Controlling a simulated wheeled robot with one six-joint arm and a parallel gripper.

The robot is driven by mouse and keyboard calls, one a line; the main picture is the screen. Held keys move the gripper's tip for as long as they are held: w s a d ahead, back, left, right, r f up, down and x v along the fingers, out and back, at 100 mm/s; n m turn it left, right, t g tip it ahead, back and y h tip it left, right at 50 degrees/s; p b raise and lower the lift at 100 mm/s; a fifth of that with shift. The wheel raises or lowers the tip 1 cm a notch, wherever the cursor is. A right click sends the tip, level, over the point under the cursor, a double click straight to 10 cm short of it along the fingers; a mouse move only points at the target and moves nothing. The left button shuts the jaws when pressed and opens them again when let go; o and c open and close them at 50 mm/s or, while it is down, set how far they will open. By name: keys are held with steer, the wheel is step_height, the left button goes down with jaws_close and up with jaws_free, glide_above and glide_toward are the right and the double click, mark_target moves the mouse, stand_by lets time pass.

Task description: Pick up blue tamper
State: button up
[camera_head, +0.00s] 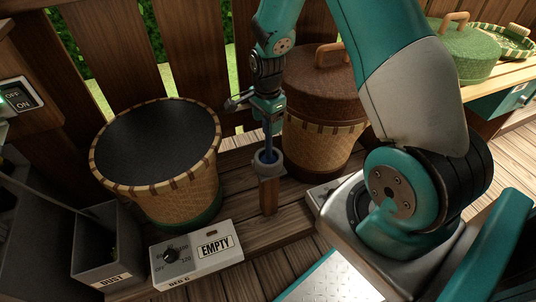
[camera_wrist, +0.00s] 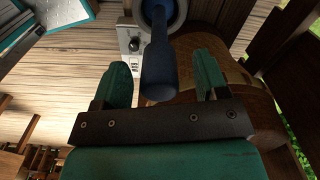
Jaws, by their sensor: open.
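The blue tamper (camera_wrist: 158,68) stands upright in a grey ring holder (camera_head: 268,168) on a short wooden post. In the head view, the tamper (camera_head: 268,142) shows as a thin dark blue handle below my gripper (camera_head: 267,115). In the wrist view my gripper (camera_wrist: 162,76) is open, with one green finger on each side of the handle and a visible gap at both sides. The handle's near end points toward the palm. The tamper's lower end is hidden by the holder. I cannot tell how deep the handle sits between the fingers.
A basket with a dark top (camera_head: 160,145) stands left of the post, and a lidded wicker basket (camera_head: 318,140) stands close behind it at right. A control box labelled EMPTY (camera_head: 195,255) is in front. A wooden fence (camera_head: 200,50) closes the back.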

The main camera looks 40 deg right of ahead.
mark_target(269, 143)
step_height(269, 143, down, 3)
steer(key=shift+r, duration=0.1)
jaws_close()
steer(key=shift+r, duration=0.1)
